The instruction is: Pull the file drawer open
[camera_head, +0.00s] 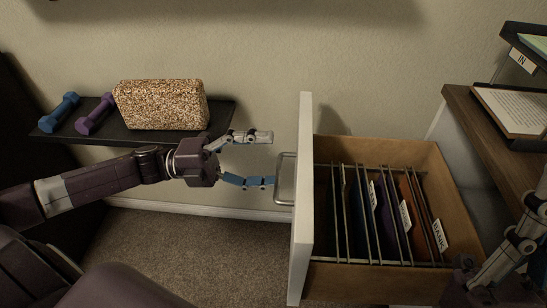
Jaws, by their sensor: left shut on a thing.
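The file drawer (395,152) stands pulled out, with a white front panel (303,190) and wooden sides. Hanging files, one tab reading "BANK", show inside it. A metal handle (285,180) is on the left face of the front panel. The exact contact is hard to see. My right gripper (503,265) is partly in view at the lower right, by the drawer's near right corner; its jaw state is unclear.
A dark shelf (222,118) on the left holds a speckled block (162,104), a blue dumbbell (60,112) and a purple dumbbell (96,114). A wooden desk (470,112) with paper trays (515,105) stands at the right. Carpet (200,245) is clear left of the drawer.

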